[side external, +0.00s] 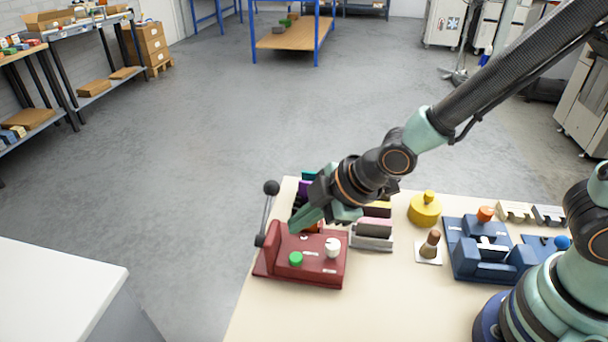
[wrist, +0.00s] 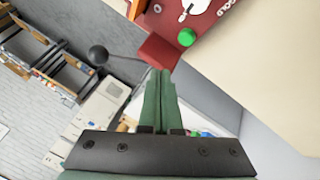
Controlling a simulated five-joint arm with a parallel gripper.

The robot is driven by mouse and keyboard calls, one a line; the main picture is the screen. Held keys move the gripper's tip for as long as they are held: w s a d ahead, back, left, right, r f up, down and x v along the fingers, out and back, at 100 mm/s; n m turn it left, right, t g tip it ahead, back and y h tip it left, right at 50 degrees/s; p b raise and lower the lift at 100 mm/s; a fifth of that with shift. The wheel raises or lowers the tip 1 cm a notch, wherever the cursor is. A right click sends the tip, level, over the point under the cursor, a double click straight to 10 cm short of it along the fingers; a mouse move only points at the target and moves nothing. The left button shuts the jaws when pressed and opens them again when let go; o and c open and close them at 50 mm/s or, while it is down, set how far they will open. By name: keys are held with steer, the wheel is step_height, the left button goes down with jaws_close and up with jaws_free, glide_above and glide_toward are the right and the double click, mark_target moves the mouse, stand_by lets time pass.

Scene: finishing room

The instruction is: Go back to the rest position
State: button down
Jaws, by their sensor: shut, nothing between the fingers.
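My gripper (side external: 305,220) is shut and empty, its green fingers pressed together. In the side external view it hangs over the back left part of a dark red machine (side external: 325,273) at the table's left end. The machine has a green button (side external: 296,258), a white knob (side external: 332,247) and, at its left, a lever with a black ball (side external: 271,187). In the wrist view the closed fingers (wrist: 158,80) point at a red block of the machine (wrist: 160,50), with the green button (wrist: 187,37) beyond. I cannot tell whether the fingertips touch the machine.
On the cream table (side external: 395,303), a rack of coloured slabs (side external: 374,230) stands close to the right of the gripper. Further right are a yellow lidded pot (side external: 424,211), a brown peg on a white plate (side external: 430,245) and a blue machine (side external: 482,262). Bare floor lies behind the table.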

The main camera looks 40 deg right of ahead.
steer(key=s+d+r+m+h, duration=0.2)
steer(key=d+r+m, duration=0.4)
steer(key=d, duration=0.4)
steer(key=s+d+r+m+h, duration=0.2)
steer(key=s+d+r+m, duration=0.2)
steer(key=d+r+m, duration=0.3)
steer(key=d+m, duration=0.1)
steer(key=d, duration=0.3)
steer(key=shift+d+r+g, duration=0.15)
steer(key=shift+d+g, duration=0.1)
steer(key=shift+g, duration=0.05)
